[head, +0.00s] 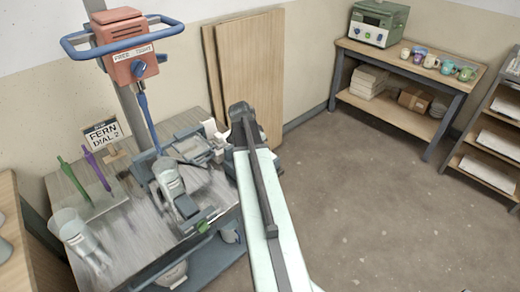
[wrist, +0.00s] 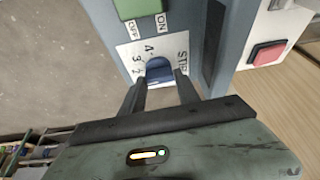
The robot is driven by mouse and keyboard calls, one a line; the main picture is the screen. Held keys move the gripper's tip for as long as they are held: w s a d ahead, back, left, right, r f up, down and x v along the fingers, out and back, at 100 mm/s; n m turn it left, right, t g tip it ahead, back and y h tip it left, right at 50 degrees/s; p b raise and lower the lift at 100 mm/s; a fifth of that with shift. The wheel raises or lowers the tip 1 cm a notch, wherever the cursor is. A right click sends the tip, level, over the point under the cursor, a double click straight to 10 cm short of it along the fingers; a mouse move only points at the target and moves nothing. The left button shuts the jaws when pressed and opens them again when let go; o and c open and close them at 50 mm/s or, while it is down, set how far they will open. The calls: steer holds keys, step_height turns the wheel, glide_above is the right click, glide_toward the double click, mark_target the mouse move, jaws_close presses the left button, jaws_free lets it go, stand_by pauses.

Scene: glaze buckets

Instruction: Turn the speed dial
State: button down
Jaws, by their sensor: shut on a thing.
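In the wrist view, a blue dial (wrist: 158,69) sits on a white plate marked STIR, with numbers including 2, 3 and 4 beside it. My gripper (wrist: 160,86) is shut on this dial, one dark finger on each side. The fingers and dial edge hide part of the scale, so the setting cannot be read. In the head view, a small sign (head: 102,134) reads FERN DIAL 2. My arm covers the gripper there, and I cannot make out the held dial.
A green switch (wrist: 139,8) marked OFF and ON is beside the dial plate. A red button (wrist: 267,53) is to the right. The worktable holds a clear bucket (head: 75,232). A red mixer head (head: 124,48) stands above. Open floor (head: 370,190) lies right.

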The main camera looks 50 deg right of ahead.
stand_by(0.3)
steer(key=c, duration=0.9)
jaws_free()
steer(key=shift+r, duration=0.1)
steer(key=p+v, duration=0.7)
steer(key=shift+a+r, duration=0.2)
steer(key=shift+r, duration=0.05)
